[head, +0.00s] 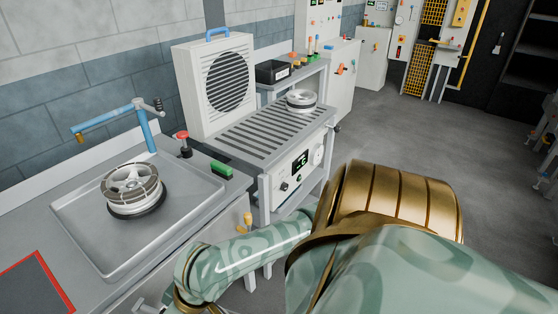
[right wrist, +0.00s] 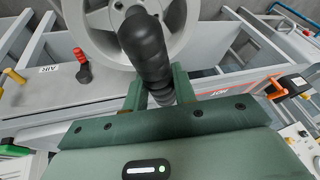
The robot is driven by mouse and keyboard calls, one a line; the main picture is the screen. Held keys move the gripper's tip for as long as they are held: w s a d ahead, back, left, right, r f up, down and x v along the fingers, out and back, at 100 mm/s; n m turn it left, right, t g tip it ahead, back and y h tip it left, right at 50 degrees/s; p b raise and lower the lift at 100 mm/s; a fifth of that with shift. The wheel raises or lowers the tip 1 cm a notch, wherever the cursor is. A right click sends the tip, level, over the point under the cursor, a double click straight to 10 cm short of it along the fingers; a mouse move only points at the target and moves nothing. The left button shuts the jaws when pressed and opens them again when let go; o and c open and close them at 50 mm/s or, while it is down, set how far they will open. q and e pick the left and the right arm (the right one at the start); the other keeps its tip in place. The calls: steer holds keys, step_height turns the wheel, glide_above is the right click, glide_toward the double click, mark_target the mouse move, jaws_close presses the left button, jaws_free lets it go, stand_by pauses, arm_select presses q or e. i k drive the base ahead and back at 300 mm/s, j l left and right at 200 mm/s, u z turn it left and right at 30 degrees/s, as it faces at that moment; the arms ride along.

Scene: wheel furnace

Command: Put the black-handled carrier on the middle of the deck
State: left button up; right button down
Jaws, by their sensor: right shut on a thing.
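In the right wrist view, my right gripper (right wrist: 154,95) is shut on the ribbed black handle (right wrist: 148,50) of the carrier. A pale spoked wheel (right wrist: 95,18) shows right behind the handle; I cannot tell how the two are joined. The rest of the carrier is hidden. In the head view, my own green and gold arm covers the lower right, and neither the right gripper nor the carrier can be made out. The slatted grey deck (head: 262,132) lies beyond the arm, with a pale wheel (head: 301,98) at its far right end. My left gripper is out of view.
A spoked wheel (head: 133,188) on a dark ring sits in the grey tray (head: 85,237) at the left, below a blue swing arm (head: 148,128). A white louvred fan unit (head: 215,85) stands behind the deck. A black box (head: 272,72) sits on the shelf behind it.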

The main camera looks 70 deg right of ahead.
mark_target(259, 134)
steer(key=k+l, duration=0.1)
steer(key=l, duration=0.5)
steer(key=k+l, duration=0.1)
steer(key=l, duration=0.5)
steer(key=k+l, duration=0.1)
steer(key=l, duration=0.55)
steer(key=k+l, duration=0.1)
steer(key=l, duration=0.5)
